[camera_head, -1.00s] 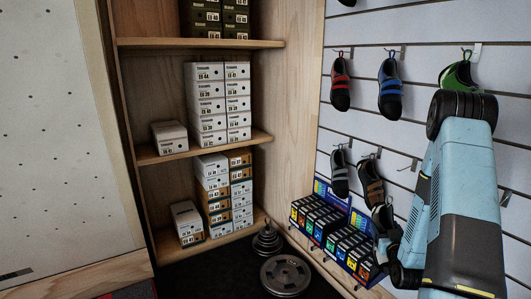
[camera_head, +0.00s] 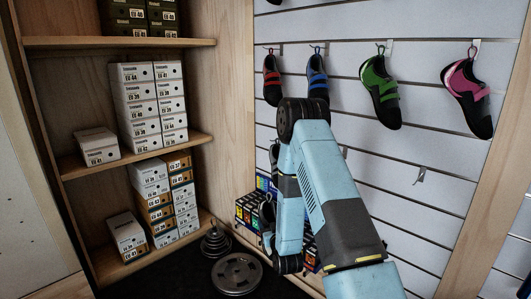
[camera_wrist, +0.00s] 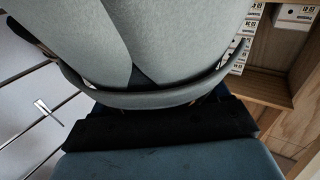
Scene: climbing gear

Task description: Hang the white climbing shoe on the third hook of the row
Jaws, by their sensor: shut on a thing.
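The white climbing shoe (camera_wrist: 190,35) fills the upper middle of the wrist view as a pale grey-white surface with a rounded edge band. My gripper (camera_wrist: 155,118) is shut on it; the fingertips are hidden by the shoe. In the head view my arm hides most of the gripper and the held shoe. A bare metal hook (camera_head: 420,175) stands out of the lower row below the pink shoe. Another lower hook (camera_head: 344,152) shows just right of my arm and looks bare. A bare hook (camera_wrist: 46,110) also shows left of the shoe in the wrist view; which one, I cannot tell.
Red (camera_head: 271,80), blue (camera_head: 317,78), green (camera_head: 380,92) and pink (camera_head: 470,95) shoes hang on the upper row. My arm covers the lower row's left part. Shelves of shoe boxes (camera_head: 150,105) stand left. A weight plate (camera_head: 237,273) lies on the floor.

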